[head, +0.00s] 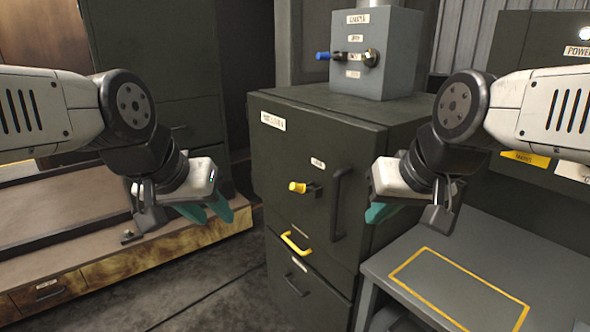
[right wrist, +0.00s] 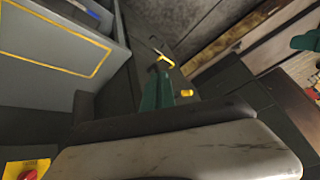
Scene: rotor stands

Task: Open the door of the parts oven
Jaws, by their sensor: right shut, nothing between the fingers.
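The parts oven appears to be the dark green cabinet (head: 345,110) in the middle of the head view. Its front door (head: 285,160) looks shut. The door carries a yellow-tipped latch (head: 298,187) and a dark vertical handle (head: 337,203) near its right edge. The yellow tip also shows in the right wrist view (right wrist: 187,93). My left gripper (head: 213,213) is in front of the cabinet's left side, its teal fingers apart and empty. My right gripper (head: 378,213) is to the right of the handle, apart from it; its fingers are together and empty (right wrist: 158,88).
A yellow handle (head: 295,242) sits below the door, above a lower drawer (head: 293,283). A grey box (head: 388,30) with a blue knob stands on top. A grey bench (head: 470,235) with a yellow outline is at right. A low wooden platform (head: 160,270) lies at left.

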